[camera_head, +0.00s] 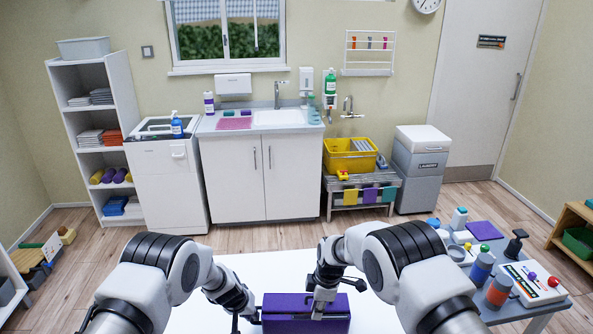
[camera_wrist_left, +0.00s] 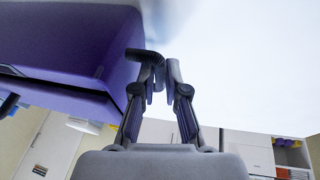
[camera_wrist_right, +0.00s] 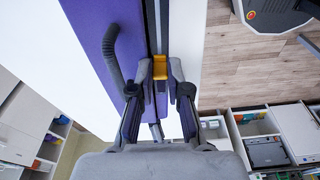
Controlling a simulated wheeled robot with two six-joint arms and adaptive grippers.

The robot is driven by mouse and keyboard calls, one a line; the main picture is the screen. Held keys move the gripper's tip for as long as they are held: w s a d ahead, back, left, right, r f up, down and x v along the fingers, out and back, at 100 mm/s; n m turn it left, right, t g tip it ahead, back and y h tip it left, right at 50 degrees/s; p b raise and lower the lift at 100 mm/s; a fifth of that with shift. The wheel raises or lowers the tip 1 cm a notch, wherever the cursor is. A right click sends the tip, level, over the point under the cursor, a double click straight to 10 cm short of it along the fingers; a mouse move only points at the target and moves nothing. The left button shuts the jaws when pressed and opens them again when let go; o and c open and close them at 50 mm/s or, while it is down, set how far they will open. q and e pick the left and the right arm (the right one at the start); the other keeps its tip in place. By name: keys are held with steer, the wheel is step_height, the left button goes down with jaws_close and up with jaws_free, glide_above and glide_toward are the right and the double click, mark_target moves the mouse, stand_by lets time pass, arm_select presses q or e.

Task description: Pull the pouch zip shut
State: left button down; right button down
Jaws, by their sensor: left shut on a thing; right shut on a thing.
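The purple pouch (camera_head: 285,301) lies on the white table in front of me. In the left wrist view its purple side (camera_wrist_left: 75,50) fills the upper left. My left gripper (camera_head: 248,317) is at the pouch's left end, shut on a dark end tab (camera_wrist_left: 148,55). My right gripper (camera_head: 318,300) is above the pouch, right of its middle. In the right wrist view it is shut on the yellow zip pull (camera_wrist_right: 160,68), on the dark zip line (camera_wrist_right: 152,25) along the pouch. A grey handle loop (camera_wrist_right: 112,58) is beside it. How far the zip is open cannot be told.
The white table top (camera_head: 270,268) is bare behind the pouch. To the right, a side table holds several bottles (camera_head: 481,271) and a white box with coloured knobs (camera_head: 535,283). A sink cabinet (camera_head: 262,172) stands at the back wall, beyond open floor.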

mark_target(297, 317)
arm_select(q)
steer(key=shift+s+f, duration=0.15)
arm_select(e)
steer(key=shift+a, duration=2.55)
steer(key=c, duration=1.1)
jaws_free()
steer(key=shift+d+r, duration=0.1)
steer(key=shift+r, duration=3.9)
arm_select(q)
steer(key=c, duration=1.2)
jaws_free()
steer(key=shift+c, duration=0.2)
